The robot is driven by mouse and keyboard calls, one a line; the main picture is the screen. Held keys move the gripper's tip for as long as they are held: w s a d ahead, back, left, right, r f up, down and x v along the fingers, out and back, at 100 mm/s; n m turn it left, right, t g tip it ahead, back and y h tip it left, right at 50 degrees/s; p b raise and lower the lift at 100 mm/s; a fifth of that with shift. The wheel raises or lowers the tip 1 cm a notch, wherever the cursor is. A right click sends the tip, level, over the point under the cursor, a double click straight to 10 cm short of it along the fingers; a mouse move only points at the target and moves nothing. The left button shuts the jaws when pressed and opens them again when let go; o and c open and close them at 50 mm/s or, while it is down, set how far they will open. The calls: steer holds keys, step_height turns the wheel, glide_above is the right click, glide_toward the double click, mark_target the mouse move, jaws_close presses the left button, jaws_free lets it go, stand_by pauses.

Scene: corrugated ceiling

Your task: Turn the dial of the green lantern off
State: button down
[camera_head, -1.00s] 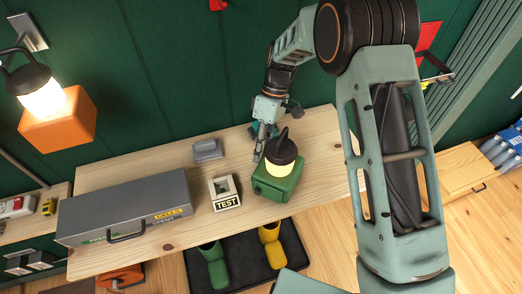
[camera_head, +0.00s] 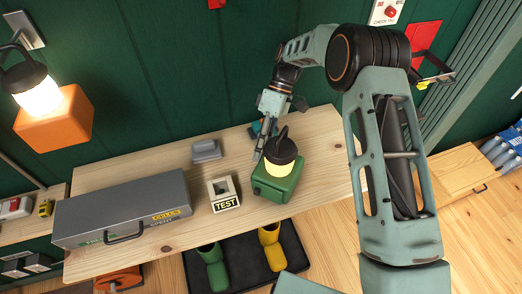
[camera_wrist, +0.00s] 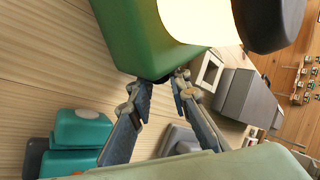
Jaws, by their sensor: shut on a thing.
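The green lantern (camera_head: 277,187) stands upright on the wooden shelf, with a dark cap and a glowing pale yellow lamp part. Its green body also fills the top of the wrist view (camera_wrist: 145,35). My gripper (camera_head: 259,153) is at the lantern's back left side, pointing down. In the wrist view, its two fingertips (camera_wrist: 163,84) are at the lower edge of the green body, closed around a small dark part there. That part looks like the dial (camera_wrist: 166,78), but it is mostly hidden by the fingertips and the body.
A TEST block (camera_head: 224,205) and a small grey object (camera_head: 206,151) stand left of the lantern. A grey case (camera_head: 125,205) lies further left on the shelf (camera_head: 180,235). A teal object (camera_wrist: 80,130) is close beside my gripper. The green wall is behind.

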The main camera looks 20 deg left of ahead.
steer(key=c, duration=1.8)
jaws_free()
step_height(320, 180, up, 10)
